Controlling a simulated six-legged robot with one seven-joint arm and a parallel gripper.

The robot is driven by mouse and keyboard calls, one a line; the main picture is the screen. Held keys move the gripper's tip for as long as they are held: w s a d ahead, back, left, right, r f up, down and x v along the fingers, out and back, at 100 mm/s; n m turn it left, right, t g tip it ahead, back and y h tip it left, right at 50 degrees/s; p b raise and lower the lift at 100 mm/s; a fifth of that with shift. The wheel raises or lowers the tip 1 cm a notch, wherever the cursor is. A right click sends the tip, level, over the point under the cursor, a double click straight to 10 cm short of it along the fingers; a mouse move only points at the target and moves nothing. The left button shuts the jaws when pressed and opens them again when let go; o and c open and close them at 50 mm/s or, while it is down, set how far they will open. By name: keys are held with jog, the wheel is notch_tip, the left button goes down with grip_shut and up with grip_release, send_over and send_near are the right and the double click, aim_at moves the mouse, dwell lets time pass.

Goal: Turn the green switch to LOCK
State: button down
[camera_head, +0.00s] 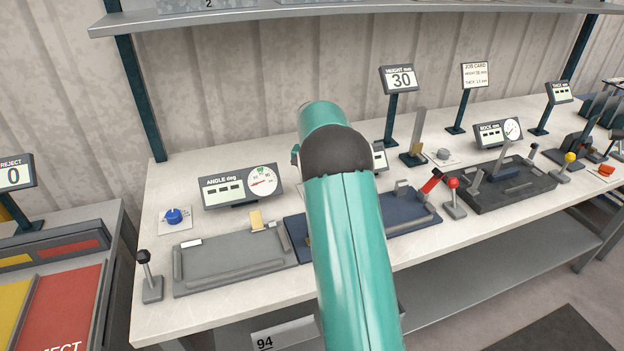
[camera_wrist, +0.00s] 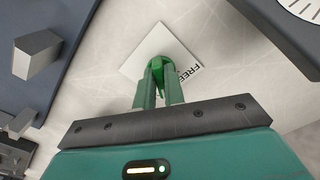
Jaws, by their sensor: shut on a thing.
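The green switch (camera_wrist: 158,64) sits on a square white plate (camera_wrist: 148,48) in the wrist view. My gripper (camera_wrist: 158,82) is at the switch, with its two green fingers shut on the knob. The fingers cover part of the knob. The word FREE is printed on the plate to the right of the fingers. No LOCK label is visible, and I cannot make out the knob's pointing direction. In the head view my teal arm hides the switch and the gripper.
A dark blue fixture (camera_wrist: 52,45) lies left of the plate, and a dark display housing (camera_wrist: 275,25) stands at its upper right. In the head view, the workbench (camera_head: 225,300) also carries an ANGLE display (camera_head: 240,186), a blue knob (camera_head: 174,216) and a red-knobbed lever (camera_head: 453,195).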

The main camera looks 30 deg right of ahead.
jog(key=shift+m, duration=0.3)
jog(key=c, duration=1.5)
grip_release()
notch_tip(320, 180, up, 14)
jog(key=shift+f, duration=0.1)
